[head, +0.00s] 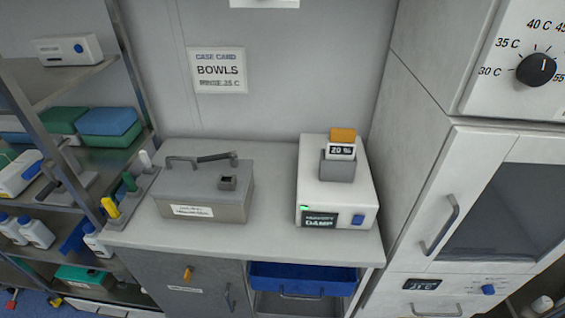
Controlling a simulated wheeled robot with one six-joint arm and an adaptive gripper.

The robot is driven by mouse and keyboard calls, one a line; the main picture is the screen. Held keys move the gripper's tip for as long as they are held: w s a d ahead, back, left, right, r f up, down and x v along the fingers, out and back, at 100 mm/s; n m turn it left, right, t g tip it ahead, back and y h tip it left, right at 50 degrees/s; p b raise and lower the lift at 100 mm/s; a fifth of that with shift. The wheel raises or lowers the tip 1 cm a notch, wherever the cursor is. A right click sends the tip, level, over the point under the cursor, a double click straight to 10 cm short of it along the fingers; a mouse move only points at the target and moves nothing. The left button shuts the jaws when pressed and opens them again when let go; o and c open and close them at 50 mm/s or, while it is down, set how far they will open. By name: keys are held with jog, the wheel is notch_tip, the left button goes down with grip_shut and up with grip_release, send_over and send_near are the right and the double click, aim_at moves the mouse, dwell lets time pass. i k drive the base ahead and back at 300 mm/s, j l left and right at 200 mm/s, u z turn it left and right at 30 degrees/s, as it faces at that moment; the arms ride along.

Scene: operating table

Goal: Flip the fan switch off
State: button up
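No switch in the head view carries a readable fan label, so I cannot tell which one is the fan switch. A grey strip at the left end of the counter bears three upright handles: a yellow one (110,207), a green one (129,181) and a white one (145,158). A white box (337,196) on the right of the counter has a dark label, a small green light and a blue button (358,219). A blue knob (488,289) sits on the cabinet at lower right. My gripper is not in view.
A grey lidded metal box (203,193) stands mid-counter, left of clear counter space (275,190). A blue drawer (303,278) is below. Metal shelves (95,160) with bottles and boxes stand at left. A tall white cabinet with a temperature dial (536,69) stands at right.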

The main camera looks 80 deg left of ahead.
aim_at(358, 220)
jog(key=u, duration=1.7)
